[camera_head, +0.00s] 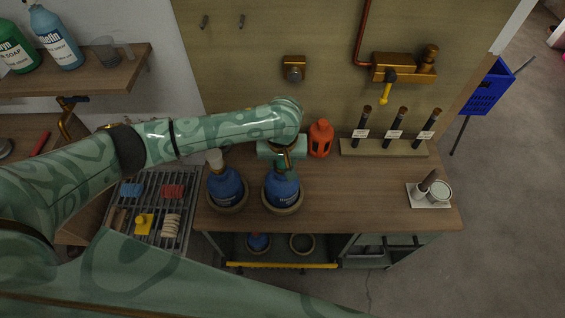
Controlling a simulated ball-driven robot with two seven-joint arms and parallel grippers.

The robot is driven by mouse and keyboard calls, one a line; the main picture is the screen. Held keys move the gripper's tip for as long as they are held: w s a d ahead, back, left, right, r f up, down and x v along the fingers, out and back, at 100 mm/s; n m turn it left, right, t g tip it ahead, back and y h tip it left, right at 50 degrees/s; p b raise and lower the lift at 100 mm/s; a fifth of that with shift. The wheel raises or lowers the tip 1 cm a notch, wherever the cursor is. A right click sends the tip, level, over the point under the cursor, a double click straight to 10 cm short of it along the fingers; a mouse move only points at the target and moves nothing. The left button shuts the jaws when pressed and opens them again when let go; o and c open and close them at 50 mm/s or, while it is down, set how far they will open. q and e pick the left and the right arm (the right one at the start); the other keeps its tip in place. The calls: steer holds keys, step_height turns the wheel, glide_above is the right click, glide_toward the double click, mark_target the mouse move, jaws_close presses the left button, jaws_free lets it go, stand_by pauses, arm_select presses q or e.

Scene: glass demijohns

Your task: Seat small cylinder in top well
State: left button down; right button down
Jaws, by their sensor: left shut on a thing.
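My left gripper (284,158) reaches in from the left and points down over the right-hand blue demijohn (282,190). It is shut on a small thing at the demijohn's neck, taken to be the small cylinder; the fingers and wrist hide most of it. I cannot tell whether it is in the mouth or just above. The demijohn stands upright in a round base on the wooden bench. A second blue demijohn (226,188) with a pale top stands upright just to its left. My right gripper is not in view.
A red lantern-like object (320,138) stands close behind the gripper. A rack with several dark tubes (395,128) stands at the back right. A white tray with cups (430,194) is at the right. The bench (350,195) is clear between. A wire rack (150,210) lies left.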

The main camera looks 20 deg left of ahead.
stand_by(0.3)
arm_select(q)
steer(key=c, duration=0.9)
jaws_free()
steer(key=shift+f, duration=0.25)
steer(key=shift+r, duration=0.2)
steer(key=r+p, duration=0.2)
steer(key=r, duration=0.2)
steer(key=s+r+p, duration=0.1)
steer(key=r+p, duration=0.1)
steer(key=r, duration=0.2)
steer(key=s+r+p, duration=0.1)
steer(key=r+p, duration=0.1)
steer(key=r, duration=0.1)
steer(key=shift+d+r+p, duration=0.25)
steer(key=shift+r+p, duration=0.05)
steer(key=shift+r, duration=0.1)
steer(key=shift+w, duration=0.1)
